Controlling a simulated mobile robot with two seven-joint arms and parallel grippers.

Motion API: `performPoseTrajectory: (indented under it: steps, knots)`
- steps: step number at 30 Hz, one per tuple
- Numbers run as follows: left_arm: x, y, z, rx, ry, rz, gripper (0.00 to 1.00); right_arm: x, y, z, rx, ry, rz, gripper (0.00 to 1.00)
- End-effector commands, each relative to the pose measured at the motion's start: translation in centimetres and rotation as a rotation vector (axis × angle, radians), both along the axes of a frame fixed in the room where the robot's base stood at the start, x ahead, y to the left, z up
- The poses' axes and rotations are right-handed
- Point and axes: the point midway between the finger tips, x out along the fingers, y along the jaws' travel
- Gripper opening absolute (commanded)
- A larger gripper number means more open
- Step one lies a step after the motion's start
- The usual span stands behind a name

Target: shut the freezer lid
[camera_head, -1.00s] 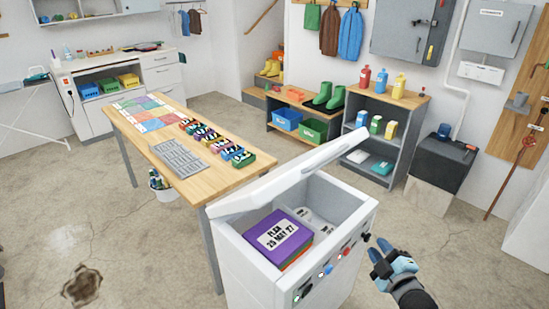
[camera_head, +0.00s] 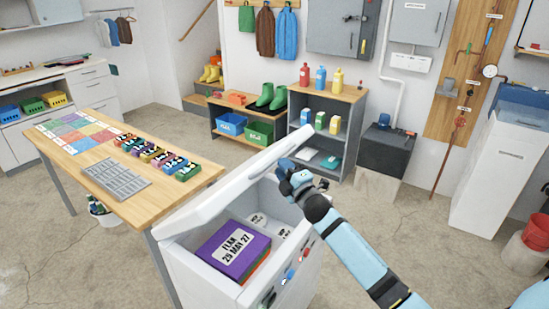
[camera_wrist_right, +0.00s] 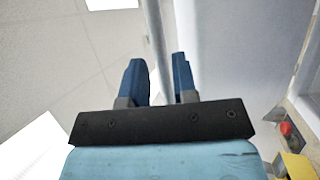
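The white chest freezer (camera_head: 190,268) stands at lower centre in the head view. Its lid (camera_head: 232,184) is raised at a slant, hinged along the far left side. Inside lie a purple box (camera_head: 232,249) with a date label and white packages (camera_head: 270,224). My right gripper (camera_head: 283,166) is at the right end of the lid, close to its raised edge. In the right wrist view, its two fingers (camera_wrist_right: 160,78) stand apart, with a pale lid-like surface beside them on the right. I cannot tell whether they touch the lid. My left gripper is out of view.
A wooden table (camera_head: 150,200) with a keyboard-like tray and several coloured items stands left of the freezer. A shelf unit (camera_head: 340,97) with bottles and a dark box (camera_head: 388,152) stand behind. The floor to the right of the freezer is mostly open.

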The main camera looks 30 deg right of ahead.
Motion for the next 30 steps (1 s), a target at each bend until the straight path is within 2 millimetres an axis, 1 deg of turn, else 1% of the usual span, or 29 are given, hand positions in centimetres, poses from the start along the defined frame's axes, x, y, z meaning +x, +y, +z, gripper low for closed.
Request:
performPoseTrajectory:
  steps: [1, 3, 7, 12, 19, 20, 21, 23, 24, 30]
  knots:
    - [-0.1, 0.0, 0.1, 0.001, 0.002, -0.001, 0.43, 1.0, 0.0, 0.4, 0.001, -0.001, 0.0, 0.27]
    - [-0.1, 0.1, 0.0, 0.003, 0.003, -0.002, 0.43, 2.1, 0.0, 0.6, 0.001, -0.001, 0.0, 0.27]
    - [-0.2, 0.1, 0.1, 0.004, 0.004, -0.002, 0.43, 3.5, 0.0, 0.9, 0.001, 0.0, 0.0, 0.27]
    - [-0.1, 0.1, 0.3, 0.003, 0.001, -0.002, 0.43, 4.3, 0.0, 1.0, 0.001, 0.001, 0.0, 0.27]
    - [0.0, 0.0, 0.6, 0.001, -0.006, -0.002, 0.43, 4.3, 0.0, 0.9, 0.001, 0.001, 0.0, 0.27]
    - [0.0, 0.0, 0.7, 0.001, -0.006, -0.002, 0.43, 4.3, 0.0, 1.0, 0.001, 0.001, 0.0, 0.24]
    - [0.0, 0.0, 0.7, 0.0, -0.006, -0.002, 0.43, 4.3, 0.0, 0.9, 0.001, 0.001, 0.0, 0.15]
    - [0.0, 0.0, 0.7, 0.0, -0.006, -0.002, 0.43, 4.3, 0.0, 0.9, 0.001, 0.001, 0.0, 0.01]
    - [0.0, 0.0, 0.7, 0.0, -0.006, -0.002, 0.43, 4.3, 0.0, 0.9, 0.001, 0.001, 0.0, 0.0]
    - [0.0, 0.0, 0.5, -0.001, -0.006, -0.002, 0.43, 4.3, -0.1, 0.8, 0.002, -0.001, 0.0, 0.0]
